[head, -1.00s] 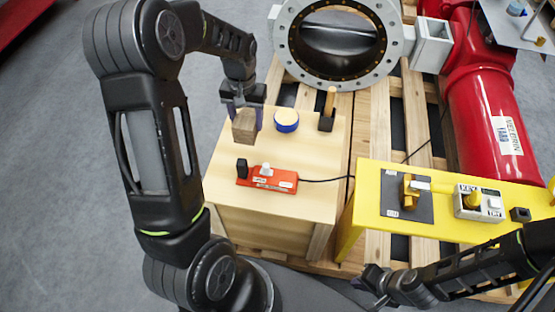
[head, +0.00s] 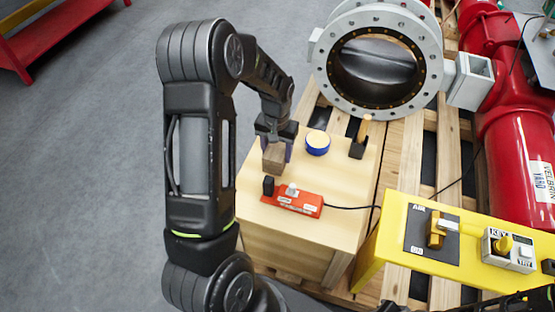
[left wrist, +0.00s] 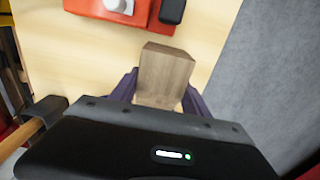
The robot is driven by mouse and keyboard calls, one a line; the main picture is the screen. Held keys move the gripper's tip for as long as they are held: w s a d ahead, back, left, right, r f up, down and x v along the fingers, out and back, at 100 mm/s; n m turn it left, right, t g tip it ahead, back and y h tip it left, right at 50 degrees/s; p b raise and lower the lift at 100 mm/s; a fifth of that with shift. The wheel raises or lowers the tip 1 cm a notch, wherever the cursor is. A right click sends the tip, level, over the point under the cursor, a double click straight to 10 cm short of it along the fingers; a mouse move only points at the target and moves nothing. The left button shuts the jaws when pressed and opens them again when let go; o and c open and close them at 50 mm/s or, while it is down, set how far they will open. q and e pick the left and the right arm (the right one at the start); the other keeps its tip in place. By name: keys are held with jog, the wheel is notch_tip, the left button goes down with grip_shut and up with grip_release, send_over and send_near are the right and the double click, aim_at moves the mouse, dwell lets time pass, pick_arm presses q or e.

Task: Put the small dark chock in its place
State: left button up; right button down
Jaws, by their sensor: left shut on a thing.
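The small dark chock is a brown wooden block (head: 273,158). My left gripper (head: 276,150) is shut on it, over the left back part of the pale wooden box top (head: 330,225). In the left wrist view the chock (left wrist: 165,72) sits between the two purple fingers of the gripper (left wrist: 159,92), with its end sticking out past them. I cannot tell whether the chock touches the box top. No marked place for the chock is clear to me. Of my right arm only a dark sliver shows at the bottom right edge of the head view.
A red unit (head: 293,200) with a white knob and a black block (head: 268,186) lies in front of the chock. A blue-rimmed round tin (head: 317,143) and a wooden-handled tool (head: 360,138) stand to the right. A yellow stand (head: 395,235) is farther right.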

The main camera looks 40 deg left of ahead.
aim_at(277, 149)
pick_arm(q)
jog(key=shift+f, duration=1.85)
jog(key=shift+f, duration=0.1)
jog(key=shift+f+b, duration=0.15)
jog(key=shift+b, duration=0.15)
jog(key=o, duration=1.6)
notch_tip(277, 149, up, 12)
jog(key=shift+r+p, duration=0.25)
jog(key=shift+p, duration=0.4)
jog(key=shift+o, duration=0.5)
